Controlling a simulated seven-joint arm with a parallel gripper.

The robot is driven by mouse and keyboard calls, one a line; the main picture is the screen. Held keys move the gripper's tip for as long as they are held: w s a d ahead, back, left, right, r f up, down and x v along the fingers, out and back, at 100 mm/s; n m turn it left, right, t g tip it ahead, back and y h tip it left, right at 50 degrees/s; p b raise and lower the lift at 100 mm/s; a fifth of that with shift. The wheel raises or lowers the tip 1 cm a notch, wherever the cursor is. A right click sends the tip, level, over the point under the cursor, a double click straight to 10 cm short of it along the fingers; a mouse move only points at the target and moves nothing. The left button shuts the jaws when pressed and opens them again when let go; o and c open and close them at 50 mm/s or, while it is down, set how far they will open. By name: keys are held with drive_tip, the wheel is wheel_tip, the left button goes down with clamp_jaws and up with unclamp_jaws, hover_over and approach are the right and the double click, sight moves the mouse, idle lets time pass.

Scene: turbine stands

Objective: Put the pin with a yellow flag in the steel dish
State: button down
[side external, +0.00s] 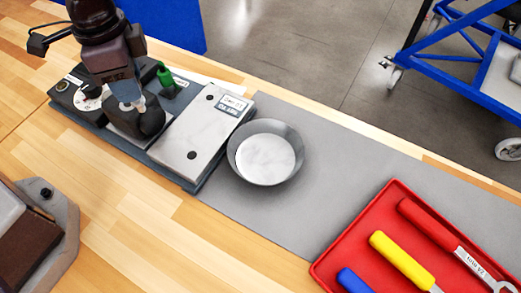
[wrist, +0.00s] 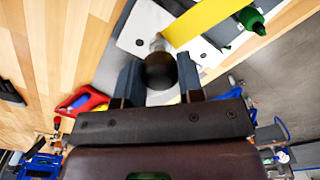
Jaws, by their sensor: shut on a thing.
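My gripper (wrist: 160,72) is shut on the dark round knob of a pin (wrist: 158,72) in the wrist view. A short pale stem shows beyond the knob, and a yellow flag (wrist: 205,18) reaches up to the right from it. In the side view my gripper (side external: 128,100) is low over the left part of the stand, left of the pale plate. The yellow flag does not show there. I cannot tell whether the pin touches the stand. The round steel dish (side external: 265,154) is empty on the grey mat, right of the stand.
The dark stand (side external: 195,183) carries a pale plate (side external: 200,130) and a green-topped pin (side external: 164,76). A red tray (side external: 327,263) with several coloured-handled tools lies at lower right. Grey mat (side external: 335,165) is clear between dish and tray. A dark-topped block (side external: 35,235) stands lower left.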

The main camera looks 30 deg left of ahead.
drive_tip(key=s+d+m, duration=0.5)
drive_tip(key=d+m, duration=0.5)
drive_tip(key=m, duration=0.5)
hover_over(256, 173)
drive_tip(key=shift+f, duration=6.1)
drive_tip(key=shift+f, duration=0.1)
drive_tip(key=c, duration=0.8)
unclamp_jaws()
drive_tip(key=shift+o, duration=0.2)
